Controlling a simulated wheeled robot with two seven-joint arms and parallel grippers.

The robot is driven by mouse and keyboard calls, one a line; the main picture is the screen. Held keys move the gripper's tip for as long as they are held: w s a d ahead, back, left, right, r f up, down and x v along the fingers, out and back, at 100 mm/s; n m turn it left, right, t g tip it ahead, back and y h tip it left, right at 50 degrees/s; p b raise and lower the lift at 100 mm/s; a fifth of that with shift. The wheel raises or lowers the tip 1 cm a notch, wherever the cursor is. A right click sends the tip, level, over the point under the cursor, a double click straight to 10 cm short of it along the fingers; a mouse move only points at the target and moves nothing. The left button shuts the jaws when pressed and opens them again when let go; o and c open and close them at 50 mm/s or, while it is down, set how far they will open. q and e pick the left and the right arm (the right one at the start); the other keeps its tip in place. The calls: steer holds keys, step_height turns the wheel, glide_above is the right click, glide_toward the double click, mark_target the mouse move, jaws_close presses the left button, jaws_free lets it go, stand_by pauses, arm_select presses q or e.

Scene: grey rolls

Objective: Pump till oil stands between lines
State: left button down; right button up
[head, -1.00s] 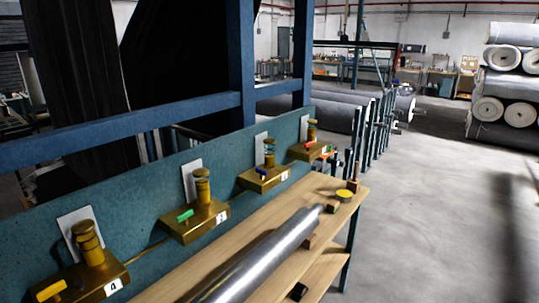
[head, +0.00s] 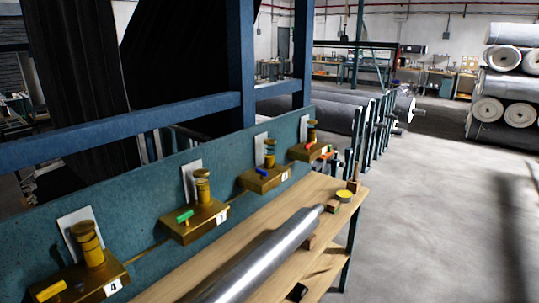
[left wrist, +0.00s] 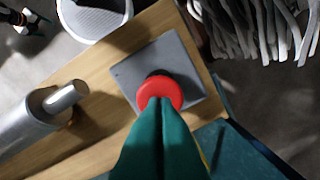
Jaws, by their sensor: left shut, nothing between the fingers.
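In the left wrist view my left gripper (left wrist: 160,103) has its two green fingers pressed together with nothing between them. Its tips overlap a round red button (left wrist: 168,88) on a square grey plate (left wrist: 126,72); I cannot tell whether they touch it. In the head view several brass oilers stand in a row along the teal panel, among them number 4 (head: 98,268) and number 3 (head: 196,221). Each carries an upright yellowish glass, such as the one on number 4 (head: 88,243). The oil levels and lines are too small to read. My right gripper is not in view.
A shiny metal roll (head: 262,258) lies along the wooden bench (head: 180,285). In the left wrist view a white mesh bin (left wrist: 95,18) stands beside the bench and grey strips (left wrist: 262,25) hang opposite.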

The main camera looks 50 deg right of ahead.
arm_select(q)
steer(key=shift+f, duration=0.15)
stand_by(0.5)
steer(key=shift+f+b, duration=0.35)
steer(key=shift+b, duration=0.05)
steer(key=shift+f+b, duration=1.45)
steer(key=shift+f, duration=0.65)
steer(key=shift+r+p, duration=2.25)
steer(key=shift+r, duration=1.85)
